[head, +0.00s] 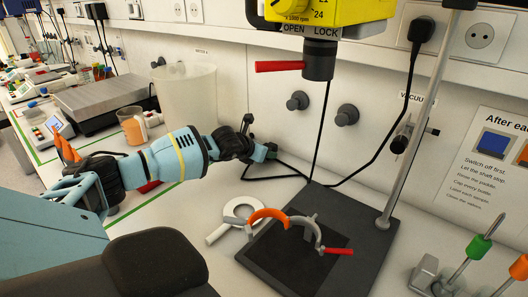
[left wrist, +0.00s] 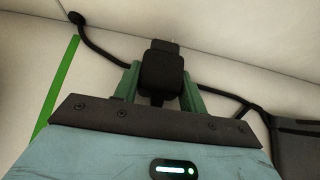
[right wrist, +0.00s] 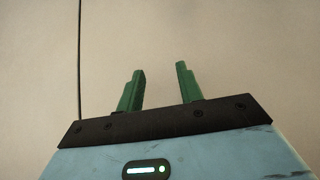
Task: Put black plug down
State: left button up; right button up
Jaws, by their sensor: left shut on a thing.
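My left gripper (head: 266,152) reaches in over the bench near the back wall. In the left wrist view its two green fingers (left wrist: 160,90) are shut on a black plug (left wrist: 162,72), which sits between them. The plug is hard to make out in the head view, mostly hidden by the gripper. A black cord (left wrist: 100,48) runs behind the plug on both sides. Whether the plug touches the bench I cannot tell. My right gripper (right wrist: 158,88) shows only in the right wrist view, open and empty before a plain pale surface.
A stirrer stand with dark base (head: 355,245) and upright rod (head: 418,110) is right of my left gripper. A clear bucket (head: 188,98) and beaker (head: 133,126) stand left. Another black plug (head: 420,30) sits in a wall socket.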

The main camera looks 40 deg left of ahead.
pick_arm(q)
jog(key=shift+f, duration=0.5)
jog(key=shift+f+b, duration=0.1)
jog(key=shift+b, duration=0.25)
